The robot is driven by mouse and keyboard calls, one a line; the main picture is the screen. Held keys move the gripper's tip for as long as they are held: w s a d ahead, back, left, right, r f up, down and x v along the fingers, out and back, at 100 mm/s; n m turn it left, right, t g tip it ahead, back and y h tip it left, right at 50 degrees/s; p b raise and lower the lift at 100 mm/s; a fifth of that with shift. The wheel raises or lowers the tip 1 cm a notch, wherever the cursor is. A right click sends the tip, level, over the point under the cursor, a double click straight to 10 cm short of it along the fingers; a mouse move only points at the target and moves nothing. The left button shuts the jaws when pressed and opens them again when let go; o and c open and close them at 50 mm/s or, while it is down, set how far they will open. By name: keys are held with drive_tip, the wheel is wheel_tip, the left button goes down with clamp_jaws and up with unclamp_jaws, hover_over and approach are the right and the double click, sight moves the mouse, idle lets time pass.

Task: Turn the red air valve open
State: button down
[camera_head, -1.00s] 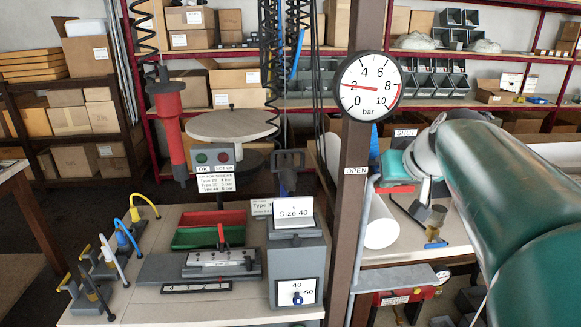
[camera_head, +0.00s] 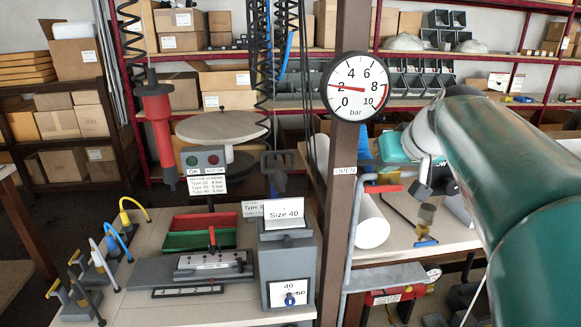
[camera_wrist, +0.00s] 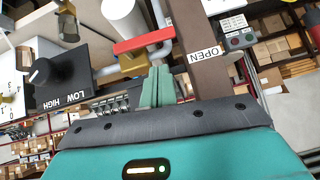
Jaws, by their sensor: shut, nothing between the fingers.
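The red valve handle (camera_head: 384,188) lies roughly level at the top of the grey pipe, right of the post with the OPEN label (camera_head: 345,171). In the wrist view the red handle (camera_wrist: 143,40) spans the brass valve body (camera_wrist: 132,65), close to the OPEN label (camera_wrist: 206,54). My gripper (camera_wrist: 159,70) is shut and empty, its fingertips just beside the handle, with a small gap apparent; contact is hard to judge. In the head view my teal gripper (camera_head: 396,148) is above the handle, and its fingertips are not clear. The round gauge (camera_head: 356,86) reads about 2 bar.
The brown post (camera_head: 338,225) stands immediately left of the valve. A black box with a LOW/HIGH knob (camera_wrist: 55,72) is near my gripper. A white cylinder (camera_head: 371,228) lies behind the pipe. The left bench holds a Size 40 block (camera_head: 290,262) and a clamp.

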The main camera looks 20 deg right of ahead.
drive_tip(key=v, duration=1.1)
drive_tip(key=shift+w+r, duration=0.35)
drive_tip(key=shift+r, duration=0.05)
drive_tip(key=shift+a, duration=0.15)
drive_tip(key=s+a+f+n+g+y, duration=0.1)
drive_tip(key=s+a+f, duration=0.1)
drive_tip(key=a+f, duration=0.9)
drive_tip(key=s+a+f+n+g, duration=0.2)
drive_tip(key=a+f, duration=1)
drive_tip(key=f, duration=0.3)
drive_tip(key=shift+s+f+n+y, duration=0.25)
drive_tip(key=shift+n+y, duration=0.05)
drive_tip(key=shift+y, duration=0.1)
